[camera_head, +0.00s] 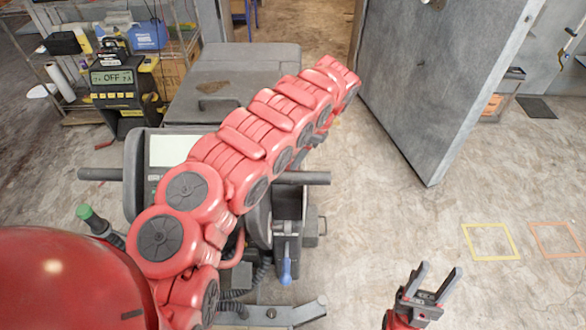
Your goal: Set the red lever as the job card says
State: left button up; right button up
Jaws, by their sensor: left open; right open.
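My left arm, thick and red, crosses from the lower left over a dark machine (215,85) with a handlebar. Its gripper does not show. My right gripper (435,282) is open and empty above the floor at the lower right, apart from the machine. I cannot make out a red lever; my arm covers much of the machine. A green-tipped lever (90,216) stands at the machine's left, and a blue-tipped lever (286,268) points down at its front. A pale blank-looking panel (172,149) is on the machine; I cannot tell whether it is the job card.
A device with a display reading OFF (112,78) stands at the upper left by a cluttered shelf (176,35). A large grey door (435,85) stands open at the upper right. Yellow (490,258) and orange squares (540,252) mark the clear floor at right.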

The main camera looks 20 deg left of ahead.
aim_at(291, 161)
pick_arm(q)
jog(key=shift+b+x, duration=0.3)
jog(key=shift+x, duration=1.6)
grip_shut()
